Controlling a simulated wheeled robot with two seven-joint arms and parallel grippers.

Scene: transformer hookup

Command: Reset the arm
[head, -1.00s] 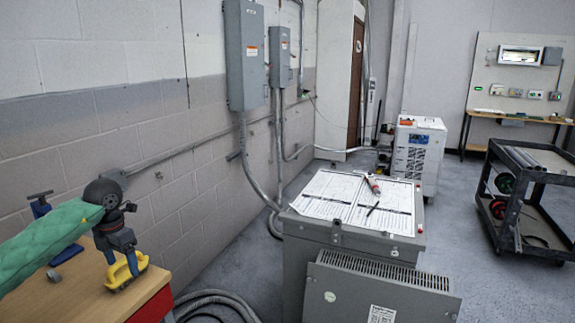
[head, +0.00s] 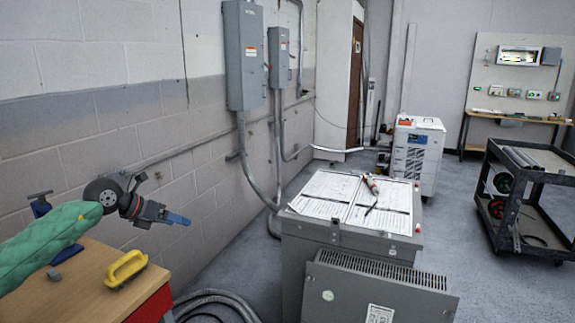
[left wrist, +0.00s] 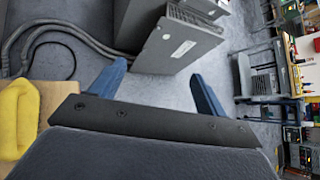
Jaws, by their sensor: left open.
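My left arm, in a green sleeve, comes in from the left in the head view. Its gripper (head: 178,218) is held in the air to the right of and above the yellow-handled tool (head: 126,267), clear of it. In the left wrist view the blue fingers of this gripper (left wrist: 158,88) stand wide apart with nothing between them. The yellow tool lies on the wooden bench top (head: 75,300) and also shows at the left edge of the wrist view (left wrist: 18,118). My right gripper is in neither view.
A grey transformer cabinet (head: 300,255) with papers (head: 350,200) on top stands right of the bench. Grey cable (head: 215,300) coils on the floor between them. Grey boxes (head: 243,55) hang on the wall. A black cart (head: 510,220) stands at the right, with free floor before it.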

